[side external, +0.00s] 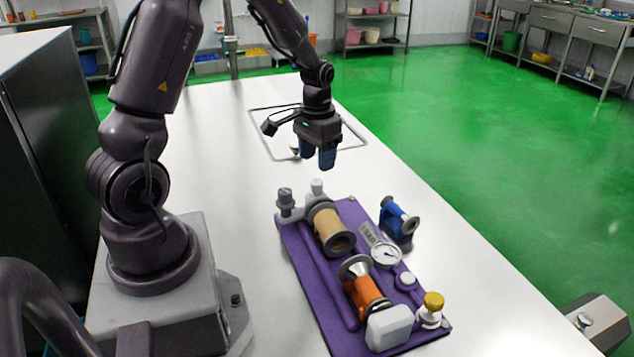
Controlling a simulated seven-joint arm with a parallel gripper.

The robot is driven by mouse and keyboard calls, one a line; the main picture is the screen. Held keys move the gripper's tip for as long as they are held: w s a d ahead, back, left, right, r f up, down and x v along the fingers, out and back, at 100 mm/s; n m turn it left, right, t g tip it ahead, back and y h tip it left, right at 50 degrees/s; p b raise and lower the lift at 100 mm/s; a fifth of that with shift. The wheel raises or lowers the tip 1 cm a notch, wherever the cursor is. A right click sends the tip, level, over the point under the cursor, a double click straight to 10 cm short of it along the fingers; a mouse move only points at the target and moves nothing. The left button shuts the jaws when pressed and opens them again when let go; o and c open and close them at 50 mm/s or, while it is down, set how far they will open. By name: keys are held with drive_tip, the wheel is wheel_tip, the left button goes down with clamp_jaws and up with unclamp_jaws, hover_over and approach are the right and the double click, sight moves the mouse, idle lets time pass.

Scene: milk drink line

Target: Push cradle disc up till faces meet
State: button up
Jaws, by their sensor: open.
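On the purple tray (305,273), an orange cylinder (366,290) lies with a flared silver disc (354,268) at its upper end. Above it lies a tan roll (328,228) with a dark ring at its near end; a visible gap separates this ring from the silver disc. I cannot tell for certain which disc is the cradle disc. My gripper (318,160) is open, with blue fingers pointing down. It hangs above the table beyond the tray's far end, apart from these parts.
A round gauge (386,254), a white block (389,328) and a yellow-capped fitting (432,304) are on the tray. Grey posts (285,203) stand at its far end. A blue flanged part (399,222) is by its right edge. The white table (235,150) is clear left of my gripper.

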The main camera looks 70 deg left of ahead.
sight(317, 181)
wheel_tip(317, 181, down, 7)
idle(0.3)
